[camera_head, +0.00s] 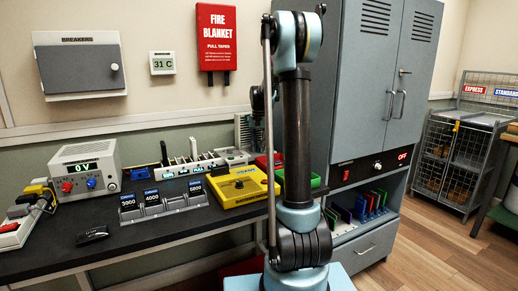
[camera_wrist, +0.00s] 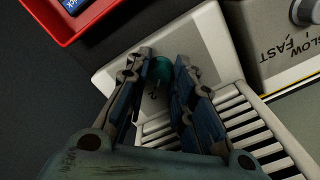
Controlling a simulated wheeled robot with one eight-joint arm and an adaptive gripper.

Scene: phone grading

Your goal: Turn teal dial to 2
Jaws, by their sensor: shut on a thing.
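In the wrist view, the teal dial (camera_wrist: 162,70) sits on a pale grey device (camera_wrist: 205,48) with a slotted rack beside it. My gripper (camera_wrist: 163,62) reaches over the device, with one finger on each side of the dial, and is shut on it. A dark mark, possibly a "2", shows on the device just below the dial, partly between the fingers. The dial's pointer cannot be made out. In the head view my arm hides the dial and the gripper's contact with it.
A red tray (camera_wrist: 75,28) lies at upper left in the wrist view. A knob unit marked SLOW/FAST (camera_wrist: 285,45) stands close at right. In the head view a yellow box (camera_head: 238,187), a phone stand (camera_head: 160,205) and a grey cabinet (camera_head: 360,90) surround my arm.

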